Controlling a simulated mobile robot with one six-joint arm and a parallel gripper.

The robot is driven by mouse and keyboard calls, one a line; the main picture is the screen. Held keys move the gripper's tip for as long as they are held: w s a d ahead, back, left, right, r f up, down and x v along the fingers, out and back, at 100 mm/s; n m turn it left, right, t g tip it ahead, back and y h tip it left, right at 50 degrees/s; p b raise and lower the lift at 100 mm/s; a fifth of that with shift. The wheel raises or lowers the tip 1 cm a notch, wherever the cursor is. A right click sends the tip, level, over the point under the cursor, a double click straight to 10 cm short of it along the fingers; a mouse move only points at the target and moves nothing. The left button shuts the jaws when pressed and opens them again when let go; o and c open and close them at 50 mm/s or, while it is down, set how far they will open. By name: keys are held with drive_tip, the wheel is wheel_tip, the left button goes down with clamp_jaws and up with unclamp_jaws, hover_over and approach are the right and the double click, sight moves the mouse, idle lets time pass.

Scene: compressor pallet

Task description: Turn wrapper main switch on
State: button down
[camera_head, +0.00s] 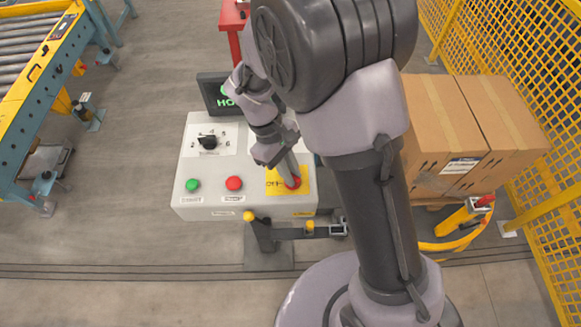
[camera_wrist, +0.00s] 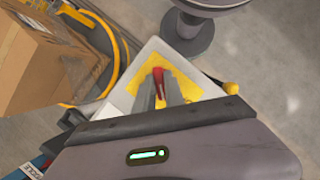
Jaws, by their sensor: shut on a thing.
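The wrapper main switch is a red handle (camera_head: 292,183) on a yellow plate (camera_head: 274,186) at the right front of the grey control box (camera_head: 245,212). Lettering that looks like "OFF" shows at the plate's left. My gripper (camera_head: 291,178) reaches down onto the red handle. In the wrist view, my gripper (camera_wrist: 161,88) has its two fingers on either side of the red handle (camera_wrist: 158,78), shut on it. The fingers hide part of the handle and plate, so I cannot tell its exact switch position.
The box also carries a black selector knob (camera_head: 208,142), a green button (camera_head: 192,185) and a red button (camera_head: 234,183). A dark display (camera_head: 222,95) stands behind it. Cardboard boxes (camera_head: 440,130) and a yellow mesh fence (camera_head: 540,60) are at the right. A roller conveyor (camera_head: 30,60) is at the left.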

drive_tip(key=m+y, duration=0.1)
drive_tip(key=m, duration=0.1)
drive_tip(key=m+g+p, duration=0.1)
drive_tip(key=m, duration=0.2)
drive_tip(key=shift+w+d+y, duration=0.1)
drive_tip(key=shift+y, duration=0.3)
drive_tip(key=shift+d+m+y, duration=0.1)
drive_tip(key=shift+m+y, duration=0.7)
drive_tip(key=shift+m, duration=1.7)
drive_tip(key=c, duration=1.4)
unclamp_jaws()
drive_tip(key=shift+c, duration=0.2)
drive_tip(key=p+v, duration=0.5)
drive_tip(key=v, duration=1.2)
drive_tip(key=shift+w+d+g, duration=0.2)
drive_tip(key=shift+w+g, duration=0.1)
drive_tip(key=shift+w, duration=0.15)
